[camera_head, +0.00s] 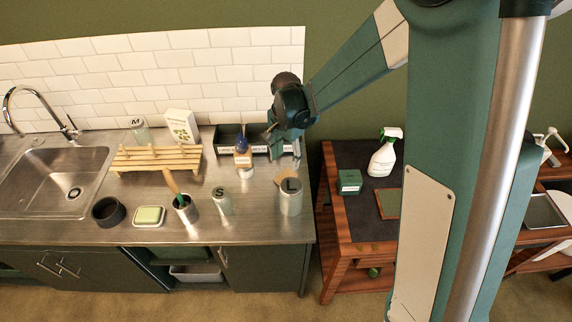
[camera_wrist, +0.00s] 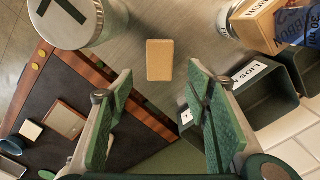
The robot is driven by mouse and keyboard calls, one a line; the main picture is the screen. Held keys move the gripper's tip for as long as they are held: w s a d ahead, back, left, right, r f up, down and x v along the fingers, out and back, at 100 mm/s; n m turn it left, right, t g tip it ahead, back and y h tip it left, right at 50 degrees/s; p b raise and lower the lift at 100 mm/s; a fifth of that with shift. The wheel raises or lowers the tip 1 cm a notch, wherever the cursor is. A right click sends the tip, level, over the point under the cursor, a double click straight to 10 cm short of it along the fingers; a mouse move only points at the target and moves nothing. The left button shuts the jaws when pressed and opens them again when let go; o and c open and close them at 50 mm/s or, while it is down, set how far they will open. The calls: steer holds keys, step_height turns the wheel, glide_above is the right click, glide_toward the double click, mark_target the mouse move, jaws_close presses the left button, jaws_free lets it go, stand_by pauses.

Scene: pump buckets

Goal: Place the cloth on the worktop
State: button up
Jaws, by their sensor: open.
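A small tan, flat rectangular piece (camera_wrist: 160,60) lies on the steel worktop (camera_wrist: 130,50). It may be the folded cloth; I cannot tell for sure. In the head view, this tan piece (camera_head: 279,181) is partly hidden behind the L canister, on the right end of the worktop (camera_head: 250,222). My gripper (camera_head: 284,150) is above the worktop's back right part. In the wrist view, my gripper (camera_wrist: 160,88) has its green-padded fingers wide apart and nothing between them; the tan piece appears beyond the fingertips, apart from them.
The L canister (camera_head: 291,197) stands close to the tan piece. A labelled bottle (camera_head: 242,153) and a dark open box (camera_head: 228,137) stand nearby. The S canister (camera_head: 222,201) is left. A side table (camera_head: 355,228) holds a spray bottle (camera_head: 383,155) and a green box (camera_head: 349,181).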

steer(key=shift+r, duration=1.7)
steer(key=shift+d+r, duration=0.1)
steer(key=s+d+r+n+t, duration=0.35)
steer(key=s+d+r, duration=0.7)
steer(key=r, duration=0.35)
steer(key=s+d+r+n+t, duration=0.2)
steer(key=s+d, duration=0.2)
steer(key=s, duration=0.4)
steer(key=s+d+r+n+t, duration=0.1)
steer(key=s+d+r+n, duration=0.1)
steer(key=s, duration=0.6)
steer(key=shift+s+d+r+n+t, duration=0.3)
steer(key=shift+d+n, duration=0.45)
steer(key=shift+d, duration=0.55)
steer(key=shift+f, duration=0.15)
step_height(320, 180, down, 10)
steer(key=b, duration=1)
